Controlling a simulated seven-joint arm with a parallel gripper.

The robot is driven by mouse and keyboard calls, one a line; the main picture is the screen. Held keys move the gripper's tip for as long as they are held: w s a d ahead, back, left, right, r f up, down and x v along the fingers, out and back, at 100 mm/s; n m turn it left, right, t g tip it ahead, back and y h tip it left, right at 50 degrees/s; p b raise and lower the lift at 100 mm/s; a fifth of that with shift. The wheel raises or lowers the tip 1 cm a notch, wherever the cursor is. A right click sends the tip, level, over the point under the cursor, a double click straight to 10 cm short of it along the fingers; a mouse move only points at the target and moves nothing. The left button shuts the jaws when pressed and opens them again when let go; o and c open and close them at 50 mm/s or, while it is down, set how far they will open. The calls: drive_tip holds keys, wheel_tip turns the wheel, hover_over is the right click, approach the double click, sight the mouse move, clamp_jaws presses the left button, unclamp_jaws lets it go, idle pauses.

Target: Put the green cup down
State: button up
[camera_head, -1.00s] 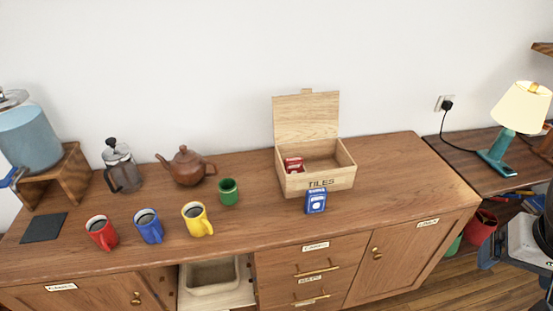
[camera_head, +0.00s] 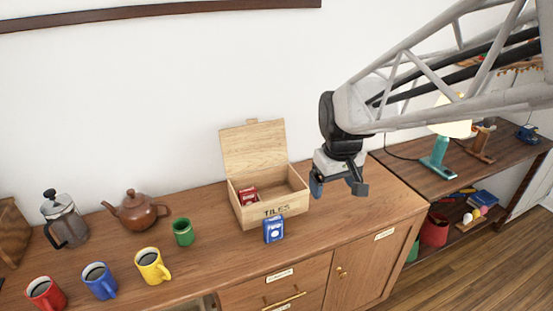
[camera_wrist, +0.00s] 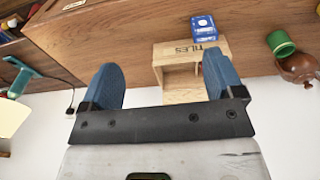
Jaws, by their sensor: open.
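The green cup (camera_head: 183,232) stands upright on the wooden sideboard, between the brown teapot (camera_head: 137,210) and the open wooden tile box (camera_head: 272,207). It also shows in the wrist view (camera_wrist: 280,43) at the upper right, beside the teapot. My gripper (camera_head: 339,187) is open and empty. It hangs above the right part of the sideboard, to the right of the box and well apart from the cup. In the wrist view, its two blue fingers (camera_wrist: 165,82) are spread, with the box beyond them.
A blue packet (camera_head: 274,229) stands in front of the box, and a red packet (camera_head: 249,194) lies inside it. Red (camera_head: 45,295), blue (camera_head: 100,281) and yellow (camera_head: 152,266) mugs stand at the front left. The sideboard's right end is clear.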

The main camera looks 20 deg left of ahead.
drive_tip(key=w+a+f+n, duration=0.1)
drive_tip(key=a+f+n, duration=0.25)
drive_tip(key=a, duration=0.85)
drive_tip(key=n+g, duration=0.1)
drive_tip(key=n, duration=0.5)
hover_over(184, 232)
drive_tip(key=w+a, duration=0.2)
drive_tip(key=a, duration=0.1)
wheel_tip(184, 232, down, 14)
drive_tip(key=f, duration=0.1)
drive_tip(key=shift+s+d+r+h, duration=0.15)
drive_tip(key=shift+d+r+h, duration=0.05)
drive_tip(key=shift+r+h, duration=0.1)
drive_tip(key=shift+f, duration=0.1)
drive_tip(key=shift+f, duration=1.25)
drive_tip(key=shift+f, duration=2.6)
